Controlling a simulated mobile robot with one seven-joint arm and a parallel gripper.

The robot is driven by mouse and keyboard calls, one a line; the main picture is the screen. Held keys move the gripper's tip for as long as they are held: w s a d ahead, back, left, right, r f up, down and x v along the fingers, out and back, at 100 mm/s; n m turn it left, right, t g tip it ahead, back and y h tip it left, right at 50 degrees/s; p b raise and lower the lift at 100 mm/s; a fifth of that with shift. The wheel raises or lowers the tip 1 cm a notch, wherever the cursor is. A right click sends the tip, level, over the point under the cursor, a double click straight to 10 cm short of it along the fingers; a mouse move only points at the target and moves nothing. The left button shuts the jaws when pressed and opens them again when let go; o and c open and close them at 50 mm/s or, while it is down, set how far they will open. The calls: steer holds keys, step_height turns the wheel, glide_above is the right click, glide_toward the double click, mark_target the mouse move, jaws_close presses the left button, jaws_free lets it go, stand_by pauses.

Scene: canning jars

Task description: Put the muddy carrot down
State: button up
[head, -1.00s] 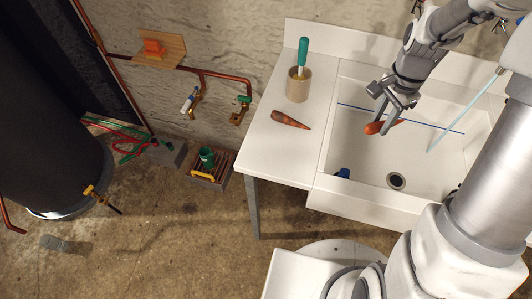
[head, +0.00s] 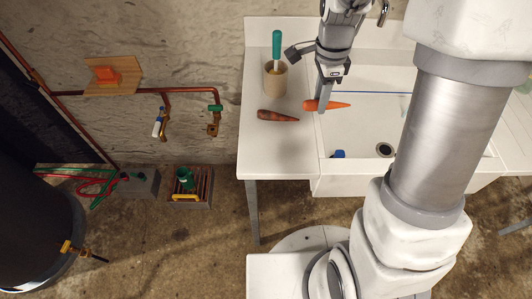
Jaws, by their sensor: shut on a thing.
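My gripper (head: 321,106) is shut on a bright orange carrot (head: 339,105), which lies crosswise in the jaws with its tip to the right. The carrot appears above the left rim of the white sink (head: 325,172); its height is hard to tell. A second carrot (head: 277,116), darker with brown patches like mud, lies on the white counter (head: 262,150) left of the sink, apart from my gripper. The fingers hide part of the held carrot.
A tan pot (head: 275,82) with a green-handled tool (head: 277,46) stands on the counter behind the dark carrot. A blue thing (head: 338,154) lies in the basin near the drain (head: 385,150). The counter's front left part is clear.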

steer(key=shift+s+a+m, duration=0.1)
steer(key=shift+a+m, duration=0.2)
steer(key=shift+a, duration=0.2)
glide_above(272, 151)
step_height(272, 151, down, 7)
steer(key=shift+r, duration=0.1)
steer(key=shift+f+b, duration=0.3)
steer(key=shift+f, duration=1.55)
steer(key=shift+f, duration=0.1)
steer(key=shift+f, duration=0.15)
steer(key=o, duration=1)
steer(key=shift+c, duration=0.2)
